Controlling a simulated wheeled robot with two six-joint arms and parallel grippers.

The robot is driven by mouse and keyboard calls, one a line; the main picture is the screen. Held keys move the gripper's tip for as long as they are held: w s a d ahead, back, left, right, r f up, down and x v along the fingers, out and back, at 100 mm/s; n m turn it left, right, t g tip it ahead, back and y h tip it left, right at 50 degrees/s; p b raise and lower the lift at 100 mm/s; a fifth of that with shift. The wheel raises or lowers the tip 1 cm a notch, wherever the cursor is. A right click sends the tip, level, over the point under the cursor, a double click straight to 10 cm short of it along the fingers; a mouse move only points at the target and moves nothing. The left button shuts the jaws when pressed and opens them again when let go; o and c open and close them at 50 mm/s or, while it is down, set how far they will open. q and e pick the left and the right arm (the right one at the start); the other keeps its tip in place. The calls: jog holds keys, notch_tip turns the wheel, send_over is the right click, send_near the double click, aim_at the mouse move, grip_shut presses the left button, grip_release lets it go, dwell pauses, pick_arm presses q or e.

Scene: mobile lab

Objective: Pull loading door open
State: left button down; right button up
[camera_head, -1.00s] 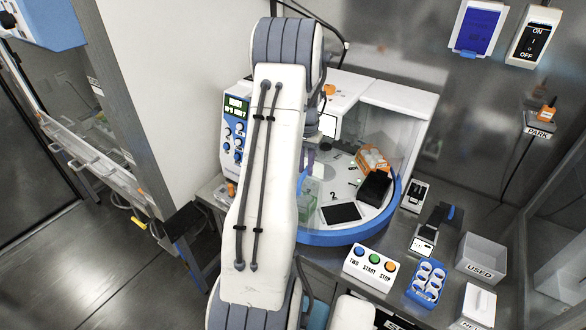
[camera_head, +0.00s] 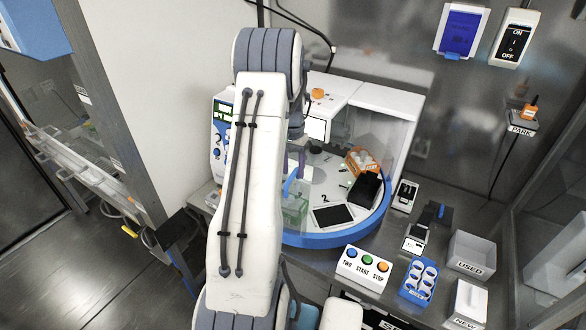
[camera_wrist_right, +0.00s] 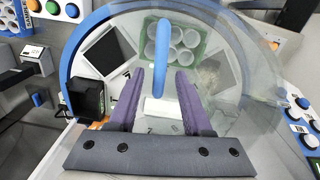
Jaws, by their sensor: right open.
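The loading door (camera_wrist_right: 215,75) is a clear curved panel on the front of a white and blue machine with a round blue-rimmed deck. In the right wrist view its upright blue handle (camera_wrist_right: 161,60) lies between the two purple fingers of my right gripper (camera_wrist_right: 160,75). The fingers are open, with a gap on each side of the handle. I cannot tell how deep the handle sits between them. In the head view my right arm hides much of the door, but the blue handle (camera_head: 291,180) shows just right of the arm, near the purple fingertips (camera_head: 302,160). My left gripper is out of view.
Inside the machine are a green rack (camera_head: 295,209), a black tablet (camera_head: 333,216) and an orange rack (camera_head: 362,160). A button box (camera_head: 361,269), blue tube rack (camera_head: 419,281) and USED bin (camera_head: 471,256) stand on the bench to the right.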

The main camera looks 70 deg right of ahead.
jog(key=shift+r, duration=0.1)
jog(key=shift+r, duration=0.35)
notch_tip(320, 180, up, 10)
jog(key=b, duration=0.2)
jog(key=shift+w+f, duration=0.15)
jog(key=shift+f, duration=0.05)
